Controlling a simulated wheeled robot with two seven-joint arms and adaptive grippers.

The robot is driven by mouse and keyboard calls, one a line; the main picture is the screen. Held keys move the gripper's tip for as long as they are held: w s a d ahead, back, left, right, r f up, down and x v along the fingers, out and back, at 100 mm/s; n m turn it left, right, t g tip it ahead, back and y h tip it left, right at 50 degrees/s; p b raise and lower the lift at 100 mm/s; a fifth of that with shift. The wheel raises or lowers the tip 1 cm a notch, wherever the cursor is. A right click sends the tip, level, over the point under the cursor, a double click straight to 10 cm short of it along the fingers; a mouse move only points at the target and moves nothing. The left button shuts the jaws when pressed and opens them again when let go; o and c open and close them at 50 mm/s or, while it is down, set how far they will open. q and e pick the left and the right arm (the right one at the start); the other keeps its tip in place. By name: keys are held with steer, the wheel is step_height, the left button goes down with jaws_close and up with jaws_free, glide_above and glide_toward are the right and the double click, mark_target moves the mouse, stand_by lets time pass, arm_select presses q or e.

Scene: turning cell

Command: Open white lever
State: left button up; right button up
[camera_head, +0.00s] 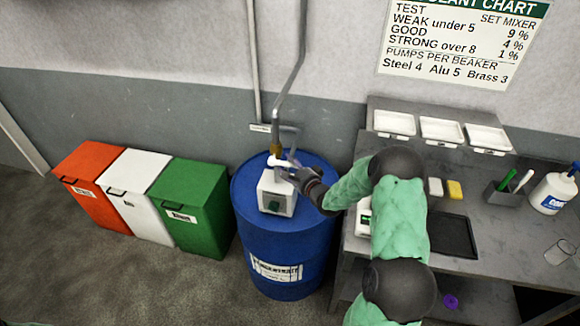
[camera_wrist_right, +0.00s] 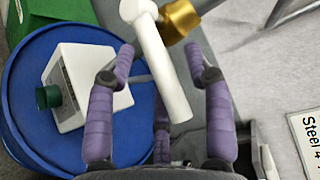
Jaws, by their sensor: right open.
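The white lever (camera_wrist_right: 165,75) is attached to a brass valve (camera_wrist_right: 180,19) on a grey pipe. In the head view the lever (camera_head: 277,162) is small and partly hidden by my right gripper (camera_head: 303,177). In the wrist view my right gripper (camera_wrist_right: 163,58) is open, with its purple fingers on both sides of the lever. The lever's free end points back toward the palm. A gap shows on each side of the lever, and I cannot tell its depth between the fingers. My left gripper is not in view.
A white box with a green knob (camera_head: 276,194) sits on the blue drum (camera_head: 284,243) below the valve. Orange, white and green bins (camera_head: 188,204) stand left. A grey bench (camera_head: 490,235) with trays, a bottle (camera_head: 553,191) and a beaker (camera_head: 560,252) stands right.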

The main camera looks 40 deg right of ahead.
jaws_close()
steer(key=shift+f+b, duration=0.3)
steer(key=shift+b, duration=0.3)
steer(key=w+a+f+m+t+h+b, duration=0.2)
steer(key=m+h+b, duration=0.6)
steer(key=b, duration=1)
steer(key=w+a+f+m+t+h+b, duration=0.2)
steer(key=m+h+b, duration=0.5)
steer(key=m+b, duration=0.8)
steer(key=shift+w+a+f+m+t+h+b, duration=0.4)
steer(key=shift+w+f+b, duration=0.45)
steer(key=shift+b, duration=1.25)
